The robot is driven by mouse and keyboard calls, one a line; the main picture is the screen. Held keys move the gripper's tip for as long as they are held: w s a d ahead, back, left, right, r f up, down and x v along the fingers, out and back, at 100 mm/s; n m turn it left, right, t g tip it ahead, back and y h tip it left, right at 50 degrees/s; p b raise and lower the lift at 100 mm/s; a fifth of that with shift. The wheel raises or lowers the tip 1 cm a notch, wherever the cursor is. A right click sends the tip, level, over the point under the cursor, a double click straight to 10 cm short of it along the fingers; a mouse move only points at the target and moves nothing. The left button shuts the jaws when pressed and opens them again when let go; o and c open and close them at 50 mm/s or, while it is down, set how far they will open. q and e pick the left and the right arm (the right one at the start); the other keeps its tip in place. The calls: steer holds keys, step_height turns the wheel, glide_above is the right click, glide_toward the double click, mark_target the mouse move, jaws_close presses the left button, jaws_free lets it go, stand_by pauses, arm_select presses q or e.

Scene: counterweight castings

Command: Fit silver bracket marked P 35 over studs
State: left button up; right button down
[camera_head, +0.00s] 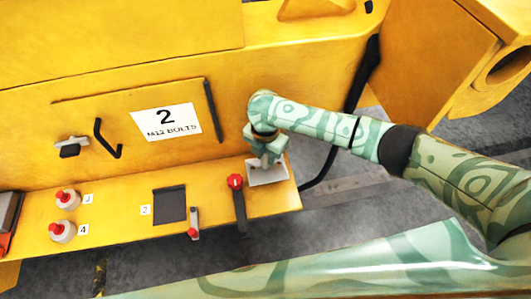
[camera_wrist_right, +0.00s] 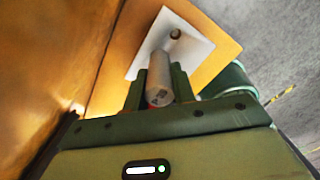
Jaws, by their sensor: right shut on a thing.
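My right gripper (camera_head: 267,156) is at the right end of the yellow ledge, pointing down over a white square plate (camera_head: 280,174). In the right wrist view my right gripper (camera_wrist_right: 157,88) is shut on a silver-grey rounded piece (camera_wrist_right: 159,66) with a small dark mark on its near end. Its far end overlaps the white plate (camera_wrist_right: 200,50), which has a dark round spot, hole or stud. I cannot tell whether the piece touches the plate. No P 35 marking is readable, so I cannot tell whether this piece is the bracket. My left gripper is out of view.
A red-knobbed black lever (camera_head: 238,200) stands just left of the plate. Further left are a small red-tipped lever (camera_head: 194,223), a dark square pad (camera_head: 170,205) and two red-topped knobs (camera_head: 67,199). A yellow panel labelled "2 M12 BOLTS" (camera_head: 166,121) rises behind. A black cable runs right of the ledge.

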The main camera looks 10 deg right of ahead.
mark_target(265, 163)
steer(key=shift+f+b, duration=1.15)
steer(key=shift+f, duration=1.05)
stand_by(0.7)
steer(key=c, duration=1.1)
jaws_free()
steer(key=shift+s, duration=0.1)
step_height(265, 163, up, 24)
steer(key=p, duration=2.4)
steer(key=shift+r, duration=0.15)
steer(key=shift+a, duration=0.1)
